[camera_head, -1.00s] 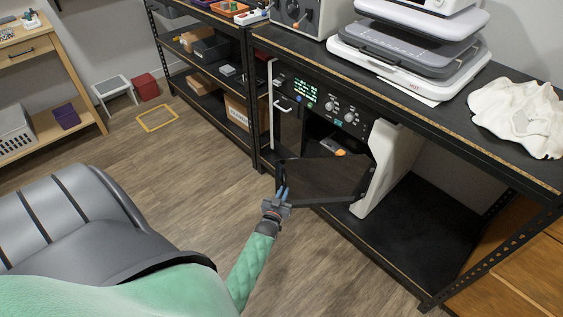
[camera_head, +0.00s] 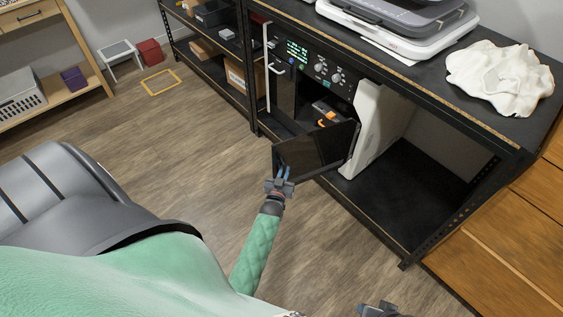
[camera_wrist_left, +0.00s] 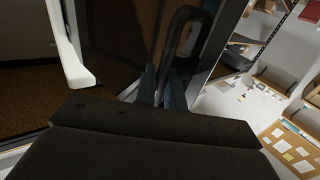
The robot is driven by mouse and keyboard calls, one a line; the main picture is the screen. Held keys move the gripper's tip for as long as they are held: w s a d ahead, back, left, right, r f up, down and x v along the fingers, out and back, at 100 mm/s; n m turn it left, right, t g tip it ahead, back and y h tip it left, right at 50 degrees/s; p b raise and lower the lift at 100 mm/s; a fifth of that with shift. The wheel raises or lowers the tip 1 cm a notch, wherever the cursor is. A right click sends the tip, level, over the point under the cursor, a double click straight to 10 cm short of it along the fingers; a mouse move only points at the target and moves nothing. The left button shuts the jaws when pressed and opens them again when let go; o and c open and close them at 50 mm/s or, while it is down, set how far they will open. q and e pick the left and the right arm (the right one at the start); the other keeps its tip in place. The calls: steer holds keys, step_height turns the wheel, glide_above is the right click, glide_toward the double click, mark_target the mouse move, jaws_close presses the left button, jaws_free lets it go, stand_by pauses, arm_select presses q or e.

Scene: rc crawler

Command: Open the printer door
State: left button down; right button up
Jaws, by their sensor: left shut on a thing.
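The printer (camera_head: 366,122) stands on the lower level of the black workbench, with a control panel (camera_head: 318,66) on its front and white side walls. Its dark door (camera_head: 318,150) is swung well out from the front, hinged on the right side. An orange and grey part (camera_head: 327,116) shows inside the opening. My left gripper (camera_head: 282,173) is shut at the door's free edge. In the left wrist view its fingers (camera_wrist_left: 160,88) close on the dark curved handle (camera_wrist_left: 178,38). My right gripper (camera_head: 378,309) shows only partly at the bottom edge; its jaws are unclear.
A white cloth (camera_head: 503,80) and a flat white machine (camera_head: 400,38) lie on the workbench top. Wooden drawers (camera_head: 510,240) stand at the right.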

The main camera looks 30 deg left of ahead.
arm_select(q)
steer(key=shift+w+d+r, duration=0.25)
steer(key=shift+d+r, duration=0.05)
steer(key=shift+d, duration=0.05)
steer(key=c, duration=1.5)
jaws_free()
steer(key=shift+w, duration=0.1)
steer(key=shift+f, duration=0.1)
steer(key=shift+s+a, duration=0.2)
steer(key=shift+s, duration=0.05)
steer(key=shift+s+f, duration=0.15)
steer(key=shift+f, duration=0.05)
